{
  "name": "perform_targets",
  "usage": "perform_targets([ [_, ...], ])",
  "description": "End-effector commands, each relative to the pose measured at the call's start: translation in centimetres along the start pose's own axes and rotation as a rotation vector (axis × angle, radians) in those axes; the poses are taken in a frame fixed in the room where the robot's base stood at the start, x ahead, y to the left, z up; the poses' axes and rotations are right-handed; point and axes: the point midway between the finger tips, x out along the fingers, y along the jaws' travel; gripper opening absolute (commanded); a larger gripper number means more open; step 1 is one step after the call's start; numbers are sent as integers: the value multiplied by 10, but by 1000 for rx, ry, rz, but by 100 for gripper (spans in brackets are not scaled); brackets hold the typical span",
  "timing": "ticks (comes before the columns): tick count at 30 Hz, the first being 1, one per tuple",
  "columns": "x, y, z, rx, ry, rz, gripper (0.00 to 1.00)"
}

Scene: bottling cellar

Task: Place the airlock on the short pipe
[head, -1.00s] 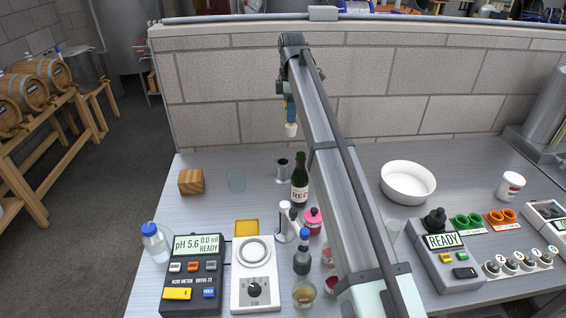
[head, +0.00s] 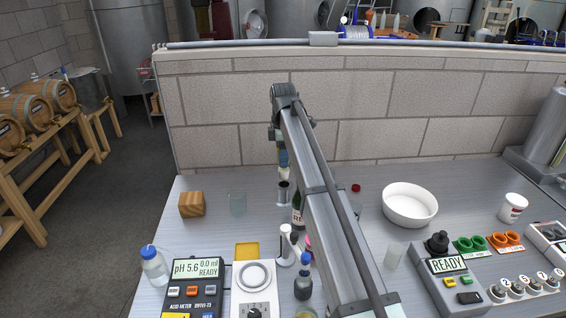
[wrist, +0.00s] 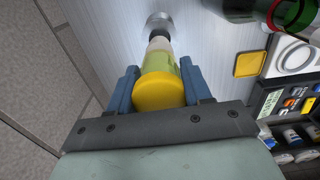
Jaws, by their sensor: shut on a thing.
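My gripper (head: 282,155) is shut on the airlock (wrist: 160,92), which has a yellow cap, a greenish body and a pale lower end. In the wrist view, the blue fingers of my gripper (wrist: 159,70) grip its sides. In the head view, the pale end of the airlock (head: 284,173) shows just above the short pipe (head: 283,194), a small grey metal tube standing on the bench. In the wrist view, the round base of the short pipe (wrist: 160,20) shows beyond the airlock's lower end. I cannot tell whether they touch.
A dark wine bottle (head: 297,212) stands close to the right of the pipe, partly behind my arm. A white bowl (head: 409,205) stands to the right. A brick wall (head: 400,125) rises behind.

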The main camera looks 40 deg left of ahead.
Motion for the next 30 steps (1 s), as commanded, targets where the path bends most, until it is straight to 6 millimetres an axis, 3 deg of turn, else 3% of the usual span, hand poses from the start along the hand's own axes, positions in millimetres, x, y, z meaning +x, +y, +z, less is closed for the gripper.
perform_targets([
  [6,25,-1,0,0,0,-1,17],
  [18,29,0,0,0,0,-1,17],
  [19,29,0,0,0,0,-1,50],
  [26,28,0,0,0,0,-1,72],
  [30,28,0,0,0,0,-1,74],
])
